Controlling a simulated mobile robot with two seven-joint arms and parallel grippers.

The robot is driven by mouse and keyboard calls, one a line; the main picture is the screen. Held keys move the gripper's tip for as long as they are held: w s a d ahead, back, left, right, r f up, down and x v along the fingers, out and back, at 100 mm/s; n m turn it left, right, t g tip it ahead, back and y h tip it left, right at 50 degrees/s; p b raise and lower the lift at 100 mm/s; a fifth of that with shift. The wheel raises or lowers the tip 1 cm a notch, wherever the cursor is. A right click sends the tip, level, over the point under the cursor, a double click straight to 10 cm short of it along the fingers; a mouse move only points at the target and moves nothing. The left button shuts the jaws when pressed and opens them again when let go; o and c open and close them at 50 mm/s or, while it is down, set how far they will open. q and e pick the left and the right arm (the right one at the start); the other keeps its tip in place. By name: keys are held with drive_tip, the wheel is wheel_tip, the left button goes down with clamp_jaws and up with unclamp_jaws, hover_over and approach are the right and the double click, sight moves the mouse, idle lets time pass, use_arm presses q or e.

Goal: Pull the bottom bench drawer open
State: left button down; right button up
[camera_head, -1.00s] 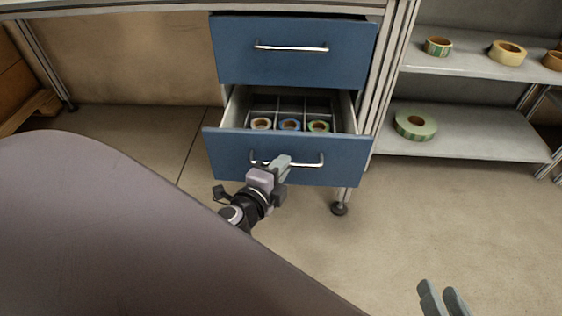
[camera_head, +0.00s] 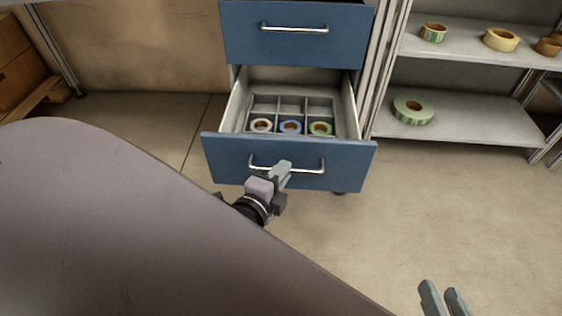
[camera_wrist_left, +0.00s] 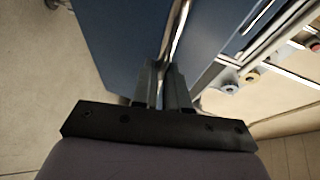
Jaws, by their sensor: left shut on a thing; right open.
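The bottom bench drawer (camera_head: 225,160) has a blue front and stands well open in the head view. My left gripper (camera_head: 280,172) is shut on the drawer's silver bar handle (camera_head: 310,171), near the handle's middle. The left wrist view shows the handle (camera_wrist_left: 178,35) running between the fingers (camera_wrist_left: 165,85). My right gripper (camera_head: 445,297) is open and empty at the bottom right, over the floor.
The upper blue drawer (camera_head: 295,45) is above the open one. A grey shelf unit (camera_head: 470,125) at the right holds a large green reel (camera_head: 413,110) and several reels on its upper shelf. The floor (camera_head: 400,210) in front is clear. A wooden pallet (camera_head: 50,97) is at far left.

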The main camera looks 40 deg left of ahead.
use_arm(q)
drive_tip(key=c, duration=1.1)
unclamp_jaws()
drive_tip(key=shift+c, duration=0.2)
drive_tip(key=v, duration=0.7)
